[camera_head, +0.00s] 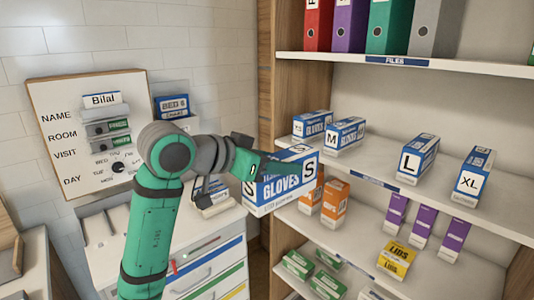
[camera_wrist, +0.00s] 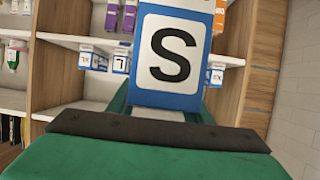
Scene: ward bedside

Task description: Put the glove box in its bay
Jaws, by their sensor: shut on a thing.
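The glove box (camera_head: 280,186) is blue and white and marked S. My gripper (camera_head: 270,164) is shut on it and holds it in the air in front of the shelf unit, left of the glove shelf. The wrist view shows its S face (camera_wrist: 172,58) between the green fingers of my gripper (camera_wrist: 165,112). On the middle shelf stand other glove boxes: one at the far left (camera_head: 312,124), M (camera_head: 345,134), L (camera_head: 418,158) and XL (camera_head: 473,175). A bare gap (camera_head: 382,152) lies between M and L.
Binders (camera_head: 390,25) stand on the shelf above. Orange boxes (camera_head: 334,200), purple boxes (camera_head: 424,225) and a yellow lids box (camera_head: 396,258) stand below. A drawer cabinet (camera_head: 205,270) and a whiteboard (camera_head: 90,128) are at left. The wooden upright (camera_head: 285,95) borders the shelves.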

